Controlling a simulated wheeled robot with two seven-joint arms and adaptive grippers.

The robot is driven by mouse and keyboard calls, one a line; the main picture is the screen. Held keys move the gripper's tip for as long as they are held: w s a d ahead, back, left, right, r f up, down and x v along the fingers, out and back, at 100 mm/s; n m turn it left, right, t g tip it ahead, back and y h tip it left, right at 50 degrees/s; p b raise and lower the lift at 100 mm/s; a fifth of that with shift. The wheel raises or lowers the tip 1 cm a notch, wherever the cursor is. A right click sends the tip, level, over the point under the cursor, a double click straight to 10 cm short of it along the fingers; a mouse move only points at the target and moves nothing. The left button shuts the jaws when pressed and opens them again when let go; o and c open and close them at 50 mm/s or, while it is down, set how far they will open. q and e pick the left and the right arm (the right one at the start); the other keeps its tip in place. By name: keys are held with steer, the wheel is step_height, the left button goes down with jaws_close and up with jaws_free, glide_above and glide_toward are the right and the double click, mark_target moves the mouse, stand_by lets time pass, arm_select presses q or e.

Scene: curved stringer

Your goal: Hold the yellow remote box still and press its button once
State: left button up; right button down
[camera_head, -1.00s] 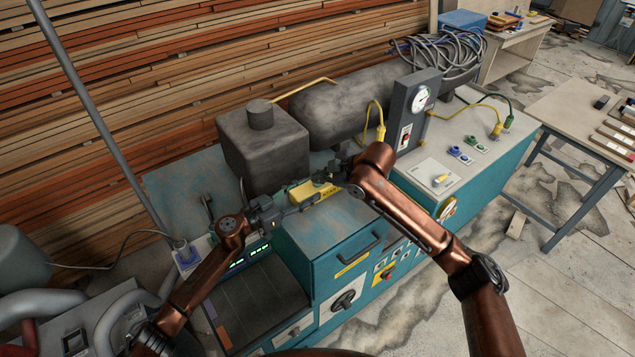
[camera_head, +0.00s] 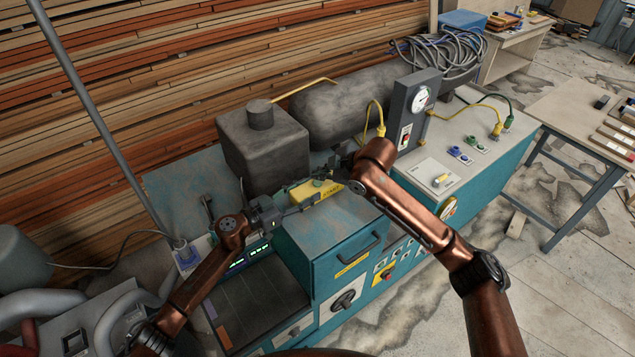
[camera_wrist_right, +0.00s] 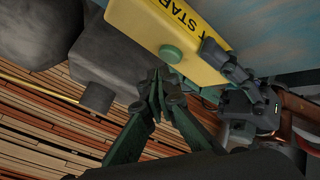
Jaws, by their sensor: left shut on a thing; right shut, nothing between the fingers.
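The yellow remote box (camera_head: 327,188) sits above the blue-green machine top, with black lettering on its face. In the right wrist view the box (camera_wrist_right: 200,50) shows a round green button (camera_wrist_right: 171,53) on its face. My left gripper (camera_head: 303,203) is shut on the box; its dark fingers also show at the box's edge in the right wrist view (camera_wrist_right: 226,62). My right gripper (camera_head: 326,174) is shut and empty, and its closed fingertips (camera_wrist_right: 157,76) appear just below the button in the right wrist view. I cannot tell whether they touch it.
A dark grey square tank (camera_head: 262,145) with a round cap stands close behind the box. A gauge post (camera_head: 416,108) and yellow cable stand to the right. The machine's blue-green top (camera_head: 325,232) in front is bare.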

mark_target(319, 183)
steer(key=shift+r, duration=0.1)
steer(key=shift+r, duration=2.4)
arm_select(q)
steer(key=o, duration=1.5)
steer(key=shift+o, duration=0.2)
steer(key=o, duration=0.5)
